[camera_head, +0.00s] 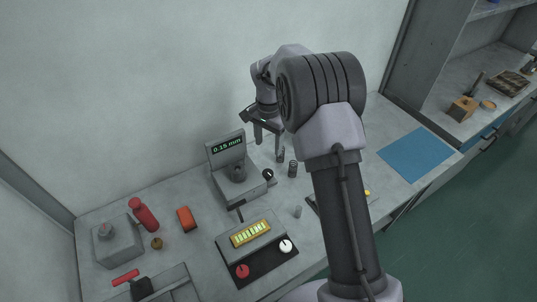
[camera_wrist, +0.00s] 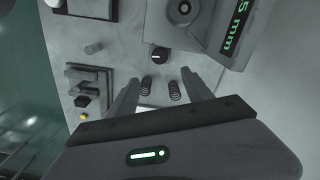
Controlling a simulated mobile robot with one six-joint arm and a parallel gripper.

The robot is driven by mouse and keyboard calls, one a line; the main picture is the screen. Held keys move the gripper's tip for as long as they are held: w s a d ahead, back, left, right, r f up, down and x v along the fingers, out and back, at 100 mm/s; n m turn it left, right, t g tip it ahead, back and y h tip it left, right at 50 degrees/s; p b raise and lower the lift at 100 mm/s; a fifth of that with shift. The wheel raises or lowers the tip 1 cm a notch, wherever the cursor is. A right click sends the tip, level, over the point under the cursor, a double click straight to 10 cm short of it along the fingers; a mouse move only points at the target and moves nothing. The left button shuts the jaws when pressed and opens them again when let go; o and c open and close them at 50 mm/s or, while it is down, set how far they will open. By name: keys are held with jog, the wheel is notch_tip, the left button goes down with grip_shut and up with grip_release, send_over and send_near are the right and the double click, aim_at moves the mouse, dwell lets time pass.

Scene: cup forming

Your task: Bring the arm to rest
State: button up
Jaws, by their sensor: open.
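My gripper (camera_head: 268,148) hangs over the bench behind the dark part of my arm in the head view. In the wrist view my gripper (camera_wrist: 160,77) has its two fingers apart, with nothing held between them. Two small dark coiled pieces (camera_wrist: 174,91) show between and below the fingertips. In the head view a dark coiled cylinder (camera_head: 292,169) stands on the bench just right of the gauge device. The gauge device (camera_head: 228,150) has a screen reading 0.15 mm and stands left of my gripper. My arm hides part of the bench.
A control box (camera_head: 250,233) with a lit yellow panel and red and white knobs sits at the front. A blue mat (camera_head: 416,154) lies bare at right, beside a shelf (camera_head: 476,75).

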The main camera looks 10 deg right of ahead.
notch_tip(320, 180, up, 2)
dwell(0.5)
